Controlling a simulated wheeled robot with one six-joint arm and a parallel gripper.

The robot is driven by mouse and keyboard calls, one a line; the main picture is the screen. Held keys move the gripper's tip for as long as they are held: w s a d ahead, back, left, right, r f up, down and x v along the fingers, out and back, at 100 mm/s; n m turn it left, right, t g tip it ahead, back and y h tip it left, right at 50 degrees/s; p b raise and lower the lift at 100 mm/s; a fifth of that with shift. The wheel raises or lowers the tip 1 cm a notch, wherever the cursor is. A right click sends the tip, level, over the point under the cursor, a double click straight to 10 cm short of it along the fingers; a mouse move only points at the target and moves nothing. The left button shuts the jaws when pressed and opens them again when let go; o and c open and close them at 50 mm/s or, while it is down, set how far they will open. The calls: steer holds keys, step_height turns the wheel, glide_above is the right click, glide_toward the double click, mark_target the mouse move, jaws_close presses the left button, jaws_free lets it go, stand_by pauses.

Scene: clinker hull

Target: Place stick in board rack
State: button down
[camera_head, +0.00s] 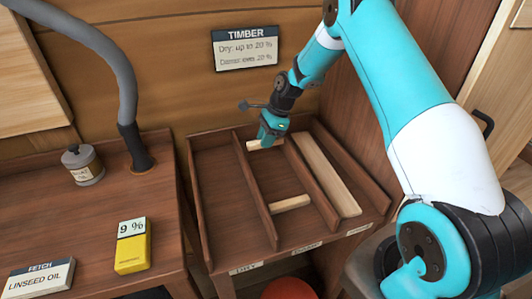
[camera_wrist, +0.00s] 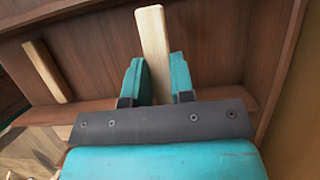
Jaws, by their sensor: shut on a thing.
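My gripper (camera_head: 268,139) is shut on a short pale stick (camera_head: 262,145) at the back of the board rack (camera_head: 226,205). In the wrist view the stick (camera_wrist: 153,35) stands out between my two teal fingers (camera_wrist: 155,75). The rack is brown wood with long lanes split by dividers. The held stick is near the back of the middle lane; whether it touches the rack floor I cannot tell. Another short stick (camera_head: 290,204) lies crosswise in the middle lane. A long pale board (camera_head: 325,175) lies in the right lane. The left lane looks empty.
A left front label (camera_head: 243,267) reads "DRY"; the other labels are too small to read surely. A TIMBER sign (camera_head: 245,48) hangs behind. On the left bench are a yellow meter (camera_head: 132,258) showing 9 %, a can (camera_head: 82,166), a LINSEED OIL card (camera_head: 40,279) and a grey hose (camera_head: 119,75).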

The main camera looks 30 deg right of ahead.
mark_target(263, 161)
steer(key=shift+f, duration=2.95)
steer(key=shift+f, duration=0.2)
steer(key=c, duration=1)
jaws_free()
steer(key=shift+r, duration=0.1)
steer(key=shift+r+p, duration=0.1)
steer(key=shift+p, duration=0.2)
